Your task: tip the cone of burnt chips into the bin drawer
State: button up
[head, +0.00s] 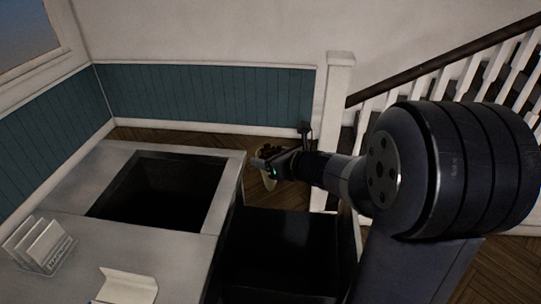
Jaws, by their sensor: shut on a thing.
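My gripper (271,167) is shut on the cone (269,182), a pale tan cone that shows in small part behind the fingers. Dark brown chips (268,150) show at its top, and the cone looks roughly upright. The gripper holds it just off the right edge of the counter, on the far side of a dark open box. This box (285,235), which looks like the bin drawer, juts out at the counter's right side. Its inside is too dark to make out. My arm hides part of the cone.
The grey counter (130,240) has a dark rectangular well (160,185) sunk in it. A white newel post (335,95) and stair railing stand behind my arm.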

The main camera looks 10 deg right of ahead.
jog(key=m+y+b, duration=0.1)
jog(key=m+t+y, duration=0.1)
jog(key=m, duration=0.1)
jog(key=shift+d+f+y+b, duration=0.1)
jog(key=shift+f+y+b, duration=0.25)
jog(key=shift+y, duration=0.05)
jog(key=f+m+t+b, duration=0.1)
jog(key=b, duration=0.1)
jog(key=f+m+t+y+b, duration=0.1)
jog(key=m+b, duration=0.1)
jog(key=shift+d+m+t+y, duration=0.2)
jog(key=shift+m+t+y, duration=0.1)
jog(key=f+m+t+b, duration=0.1)
jog(key=m+b, duration=0.1)
jog(key=d+f+m+t+b, duration=0.1)
jog(key=f+m+b, duration=0.1)
jog(key=f+m+t+b, duration=0.1)
jog(key=m+t+b, duration=0.1)
jog(key=m+b, duration=0.1)
jog(key=shift+d+f, duration=0.25)
jog(key=m+t, duration=0.1)
jog(key=f+m+h+b, duration=0.1)
jog(key=d+m+t+h+b, duration=0.1)
jog(key=m, duration=0.1)
jog(key=shift+f+t, duration=0.25)
jog(key=shift+t, duration=0.05)
